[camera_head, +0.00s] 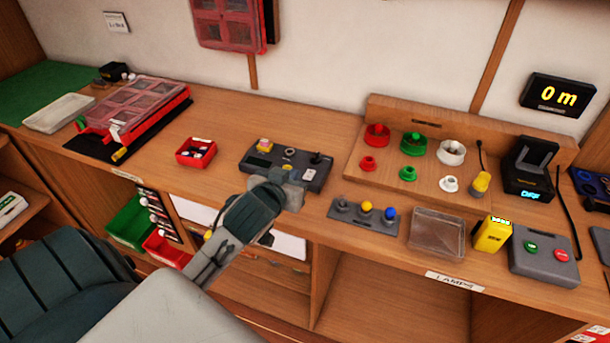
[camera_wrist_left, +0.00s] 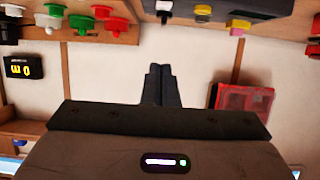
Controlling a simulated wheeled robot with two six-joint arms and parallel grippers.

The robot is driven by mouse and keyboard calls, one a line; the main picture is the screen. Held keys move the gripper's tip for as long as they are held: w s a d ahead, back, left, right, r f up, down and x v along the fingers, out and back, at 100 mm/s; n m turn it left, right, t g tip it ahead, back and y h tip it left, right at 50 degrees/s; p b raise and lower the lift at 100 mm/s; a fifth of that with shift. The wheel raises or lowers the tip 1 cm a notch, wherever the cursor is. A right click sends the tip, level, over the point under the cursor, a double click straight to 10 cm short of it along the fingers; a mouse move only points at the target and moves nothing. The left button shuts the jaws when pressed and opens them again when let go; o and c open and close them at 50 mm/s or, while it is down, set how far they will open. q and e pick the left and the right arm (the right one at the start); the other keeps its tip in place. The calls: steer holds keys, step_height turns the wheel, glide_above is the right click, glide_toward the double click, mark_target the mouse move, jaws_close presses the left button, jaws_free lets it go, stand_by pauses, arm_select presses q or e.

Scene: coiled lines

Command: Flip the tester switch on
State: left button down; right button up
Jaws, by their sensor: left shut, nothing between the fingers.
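The tester is a dark grey box (camera_head: 287,169) on the bench in the head view, with a yellow and pink button at its left. A small black lever switch (camera_head: 317,158) stands at its right end. In the upside-down wrist view, the tester (camera_wrist_left: 255,6) shows at the top edge, with the black lever (camera_wrist_left: 163,10) above the fingertips. My left gripper (camera_head: 292,188) is at the tester's front edge and hides part of it. Its fingers (camera_wrist_left: 160,70) are shut with nothing between them. Contact with the tester cannot be told. My right gripper is out of view.
A red tray (camera_head: 196,152) sits left of the tester. A panel with three coloured knobs (camera_head: 364,211) and a clear tray (camera_head: 437,233) lie to the right. Bare bench lies behind the tester.

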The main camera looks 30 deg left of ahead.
arm_select(q)
steer(key=p, duration=0.2)
glide_above(305, 174)
steer(key=s+d, duration=0.2)
steer(key=f, duration=0.3)
steer(key=shift+w+a+f, duration=0.1)
steer(key=shift+a+f, duration=0.05)
steer(key=shift+a, duration=0.05)
steer(key=f, duration=0.1)
steer(key=f+p, duration=0.1)
steer(key=shift+s+d+f, duration=0.1)
steer(key=shift+s+f, duration=0.2)
steer(key=shift+f, duration=0.1)
steer(key=shift+s+f, duration=0.15)
steer(key=shift+f, duration=0.55)
steer(key=shift+s+f, duration=0.1)
steer(key=shift+f, duration=0.3)
steer(key=shift+r, duration=0.1)
steer(key=shift+r+p, duration=0.75)
steer(key=shift+p, duration=0.25)
